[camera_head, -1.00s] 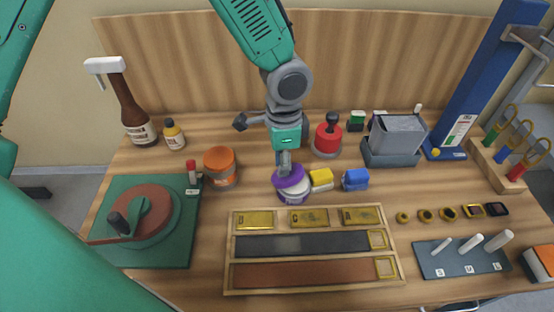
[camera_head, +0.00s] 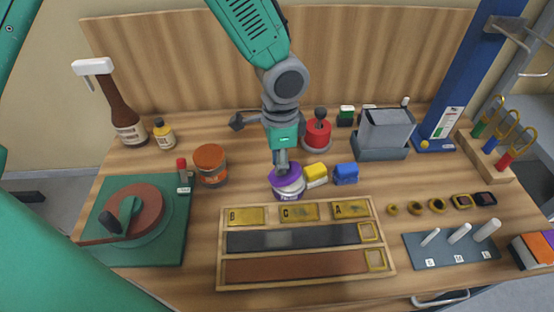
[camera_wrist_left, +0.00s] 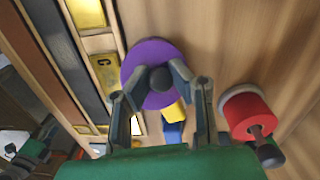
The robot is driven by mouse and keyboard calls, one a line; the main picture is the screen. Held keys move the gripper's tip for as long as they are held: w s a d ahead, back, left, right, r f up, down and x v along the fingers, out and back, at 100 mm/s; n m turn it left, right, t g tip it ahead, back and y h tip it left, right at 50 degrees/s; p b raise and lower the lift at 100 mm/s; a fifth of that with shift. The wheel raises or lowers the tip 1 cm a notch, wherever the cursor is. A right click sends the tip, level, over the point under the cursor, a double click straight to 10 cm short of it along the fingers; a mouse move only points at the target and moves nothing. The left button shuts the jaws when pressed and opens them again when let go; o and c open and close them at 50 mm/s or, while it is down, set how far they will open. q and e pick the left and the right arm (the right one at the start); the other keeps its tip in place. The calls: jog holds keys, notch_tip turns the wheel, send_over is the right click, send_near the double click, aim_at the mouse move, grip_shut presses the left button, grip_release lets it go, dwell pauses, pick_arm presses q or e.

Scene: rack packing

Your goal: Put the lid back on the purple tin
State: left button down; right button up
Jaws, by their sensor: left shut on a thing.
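The purple lid (camera_head: 284,174) is at the top of the purple tin (camera_head: 291,190), a small round pot with a pale upper band and a purple label. The pale band shows on the right below the lid, so the lid looks slightly off-centre; I cannot tell whether it touches the rim. My left gripper (camera_head: 281,166) points down and is shut on the lid. In the left wrist view the lid (camera_wrist_left: 146,57) is a purple disc with a dark knob (camera_wrist_left: 160,79) between my fingers, and it hides the tin. My right gripper is not in view.
A yellow block (camera_head: 315,172) and a blue block (camera_head: 345,174) stand just right of the tin. An orange-lidded jar (camera_head: 210,170) is to the left, a red-based stamp (camera_head: 317,133) behind. A wooden tray (camera_head: 228,214) lies in front. Some bare table lies between jar and tin.

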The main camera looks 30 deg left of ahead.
pick_arm(q)
jog(key=shift+d, duration=0.3)
jog(key=shift+s+a+f, duration=0.1)
jog(key=shift+d, duration=0.4)
jog(key=c, duration=0.9)
grip_release()
jog(key=shift+p, duration=0.3)
